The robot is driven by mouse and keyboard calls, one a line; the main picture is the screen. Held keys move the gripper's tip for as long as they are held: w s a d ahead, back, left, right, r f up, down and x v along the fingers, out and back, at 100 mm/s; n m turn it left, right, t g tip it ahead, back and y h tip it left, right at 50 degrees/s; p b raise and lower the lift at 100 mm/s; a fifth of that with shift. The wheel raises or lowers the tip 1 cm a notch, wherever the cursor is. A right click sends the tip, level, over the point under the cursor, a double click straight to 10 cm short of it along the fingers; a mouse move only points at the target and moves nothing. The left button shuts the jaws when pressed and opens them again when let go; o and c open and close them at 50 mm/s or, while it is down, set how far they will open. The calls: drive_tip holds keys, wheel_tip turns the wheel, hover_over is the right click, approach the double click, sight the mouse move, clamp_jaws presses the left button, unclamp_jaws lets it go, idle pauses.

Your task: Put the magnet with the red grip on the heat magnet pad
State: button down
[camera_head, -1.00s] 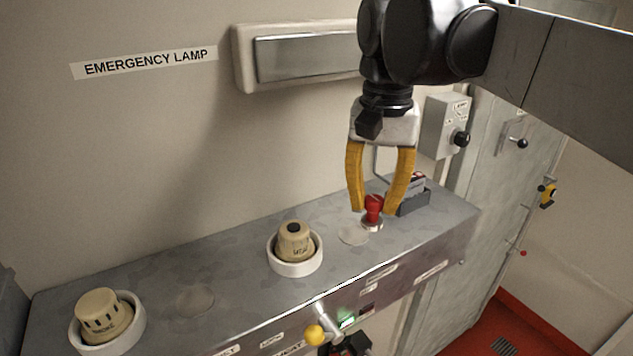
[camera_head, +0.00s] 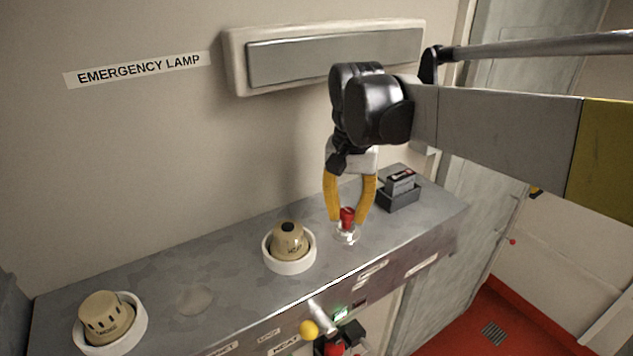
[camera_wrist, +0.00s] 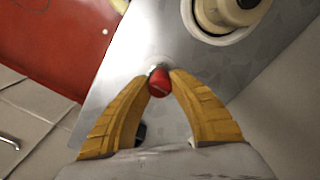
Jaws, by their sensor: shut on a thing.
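The magnet with the red grip (camera_head: 347,215) is between the yellow fingertips of my gripper (camera_head: 348,219), which is shut on it. It hangs or stands about upright, with its shiny base at a pale round pad (camera_head: 347,239) on the grey ledge. I cannot tell whether the base touches the pad, which it partly hides. A second pale round pad (camera_head: 195,301) lies bare further left. The wrist view shows the red grip (camera_wrist: 159,83) between the fingertips (camera_wrist: 159,76). The label marking the heat pad is not clearly readable.
Two beige knobs in white rings stand on the ledge (camera_head: 240,290): one (camera_head: 290,242) close left of my gripper, one (camera_head: 107,318) at far left. A dark box (camera_head: 398,193) stands behind right. A yellow-ended lever (camera_head: 309,328) juts from the front.

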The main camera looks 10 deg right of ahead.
sight(348, 211)
drive_tip(key=shift+f, duration=0.15)
drive_tip(key=c, duration=1.2)
unclamp_jaws()
wheel_tip(348, 211, up, 12)
drive_tip(key=b, duration=0.1)
drive_tip(key=shift+r+b, duration=0.2)
drive_tip(key=shift+b, duration=0.15)
